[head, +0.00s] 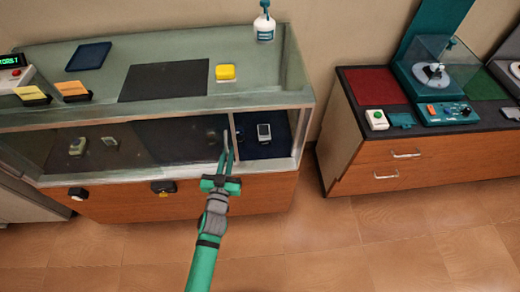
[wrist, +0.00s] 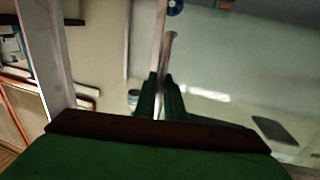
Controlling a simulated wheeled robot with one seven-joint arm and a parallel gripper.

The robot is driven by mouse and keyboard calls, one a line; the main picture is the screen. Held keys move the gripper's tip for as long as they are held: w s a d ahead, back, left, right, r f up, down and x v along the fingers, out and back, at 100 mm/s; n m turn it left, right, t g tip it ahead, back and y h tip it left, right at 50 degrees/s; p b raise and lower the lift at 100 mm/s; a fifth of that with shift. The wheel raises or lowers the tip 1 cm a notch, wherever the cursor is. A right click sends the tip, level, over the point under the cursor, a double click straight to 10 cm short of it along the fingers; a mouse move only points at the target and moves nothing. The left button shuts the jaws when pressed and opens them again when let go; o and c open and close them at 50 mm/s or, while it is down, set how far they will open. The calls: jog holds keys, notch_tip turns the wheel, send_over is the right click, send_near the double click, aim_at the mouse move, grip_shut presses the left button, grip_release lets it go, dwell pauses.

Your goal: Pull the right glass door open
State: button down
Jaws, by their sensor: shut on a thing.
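The display case (head: 309,105) has a glass front with sliding panes. The right glass door (head: 208,150) is a see-through pane whose right edge lies at my gripper; the bay to the right of it looks uncovered. My gripper (head: 228,150) is shut on an upright strip at that edge, the door's edge or handle; I cannot tell which. In the wrist view, the dark fingers of my gripper (wrist: 160,95) close around a thin upright bar (wrist: 164,45), with pale glass beside it.
A small device (head: 264,131) sits on a dark mat in the right bay. Black locks (head: 163,187) sit along the lower front. A drawer cabinet (head: 390,165) stands right; floor in front is clear.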

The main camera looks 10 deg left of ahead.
jog(key=s+a, duration=0.3)
jog(key=a, duration=0.7)
jog(key=s+a, duration=0.4)
jog(key=a, duration=0.6)
jog(key=shift+a+f, duration=0.15)
jog(key=shift+w, duration=0.1)
jog(key=c, duration=2.1)
grip_release()
jog(key=s, duration=0.3)
jog(key=s+d, duration=0.1)
jog(key=s, duration=0.6)
jog(key=shift+s+d, duration=0.25)
jog(key=shift+s, duration=0.1)
jog(key=shift+w, duration=0.1)
